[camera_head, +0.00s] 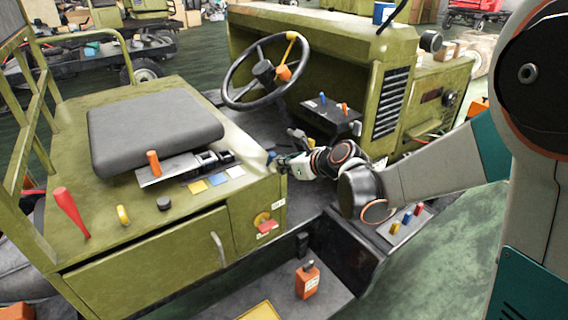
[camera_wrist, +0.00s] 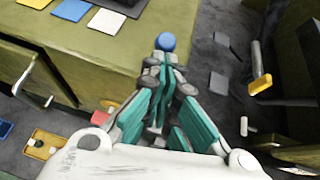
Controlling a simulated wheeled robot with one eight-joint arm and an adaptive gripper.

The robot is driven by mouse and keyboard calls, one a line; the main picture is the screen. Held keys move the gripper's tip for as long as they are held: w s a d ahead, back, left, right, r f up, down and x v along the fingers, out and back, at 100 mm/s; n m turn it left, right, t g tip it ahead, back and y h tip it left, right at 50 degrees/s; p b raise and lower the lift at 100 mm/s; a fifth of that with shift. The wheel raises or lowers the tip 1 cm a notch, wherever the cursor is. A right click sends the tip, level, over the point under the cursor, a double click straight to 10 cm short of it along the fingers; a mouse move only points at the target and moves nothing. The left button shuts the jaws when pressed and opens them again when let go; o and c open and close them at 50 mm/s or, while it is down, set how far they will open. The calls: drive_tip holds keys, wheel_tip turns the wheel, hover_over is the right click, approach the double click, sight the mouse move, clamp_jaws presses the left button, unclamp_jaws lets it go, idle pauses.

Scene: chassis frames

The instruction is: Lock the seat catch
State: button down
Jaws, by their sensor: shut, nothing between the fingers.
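The black seat (camera_head: 155,128) lies on the green seat box of the vehicle. A blue round knob (camera_head: 271,156) shows at the right edge of the box; it is also in the wrist view (camera_wrist: 165,41), right beyond my fingertips. An orange-topped lever (camera_head: 153,163) stands on a metal plate in front of the seat. Which part is the seat catch is not certain from the pictures. My gripper (camera_head: 281,164) is at the box's right edge by the blue knob. In the wrist view my gripper (camera_wrist: 164,62) is shut and empty; whether its tips touch the knob is unclear.
A steering wheel (camera_head: 265,70) stands behind my gripper. A yellow-ended lever (camera_wrist: 261,85) is right of my gripper.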

drive_tip(key=shift+w+a+r+g+h+p, duration=0.4)
drive_tip(key=shift+w+r+g+p, duration=0.2)
drive_tip(key=shift+r+p, duration=0.25)
drive_tip(key=shift+w+a+r+g+h+p, duration=0.3)
drive_tip(key=shift+w+a+r+g+p, duration=0.2)
drive_tip(key=shift+w+r+p, duration=0.3)
drive_tip(key=shift+f, duration=0.1)
drive_tip(key=shift+s+d, duration=0.1)
